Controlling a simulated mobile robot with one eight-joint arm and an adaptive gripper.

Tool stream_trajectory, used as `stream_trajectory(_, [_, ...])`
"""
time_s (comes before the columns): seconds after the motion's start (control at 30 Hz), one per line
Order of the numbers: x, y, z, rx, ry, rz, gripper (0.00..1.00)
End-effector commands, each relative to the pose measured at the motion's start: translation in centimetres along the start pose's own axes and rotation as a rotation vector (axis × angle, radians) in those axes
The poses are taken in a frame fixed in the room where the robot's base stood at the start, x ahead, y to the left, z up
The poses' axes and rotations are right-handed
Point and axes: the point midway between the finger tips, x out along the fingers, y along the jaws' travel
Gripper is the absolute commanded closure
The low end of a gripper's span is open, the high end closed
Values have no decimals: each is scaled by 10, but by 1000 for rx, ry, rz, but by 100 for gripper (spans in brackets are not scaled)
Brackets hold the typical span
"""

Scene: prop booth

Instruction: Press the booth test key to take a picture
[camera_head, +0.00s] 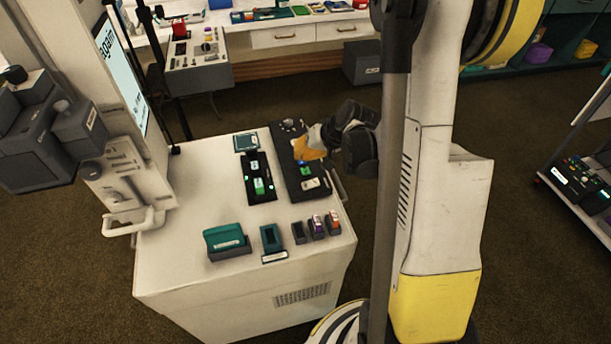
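A white cabinet (190,262) carries a dark control panel (293,191) near its right edge. The panel has a pale key (312,184), a small green part (305,170) and round knobs at its far end. Left of it is a black strip (262,194) with green-lit parts. Labels are too small to read, so I cannot tell which is the booth test key. My gripper (308,150), with orange-yellow and dark parts, is over the middle of the panel, coming from the right. It hides part of the panel. I cannot tell whether it touches the panel or how its fingers stand.
A small screen device (246,142), a teal stamp-like block (227,240), a teal holder (271,238) and several small blocks stand on the cabinet. A tall display (121,70) rises at its left. A desk with drawers (290,36) is behind. A cart (580,190) stands right.

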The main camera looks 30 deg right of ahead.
Motion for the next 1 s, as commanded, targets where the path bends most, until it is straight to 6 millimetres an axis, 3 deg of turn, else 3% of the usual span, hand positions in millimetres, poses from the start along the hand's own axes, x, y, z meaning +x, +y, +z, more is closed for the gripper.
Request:
stream_trajectory(0.03, [10,5,5,0,0,0,100])
stream_trajectory(0.23, [23,12,12,0,0,0,100])
stream_trajectory(1.0, [23,12,12,0,0,0,100])
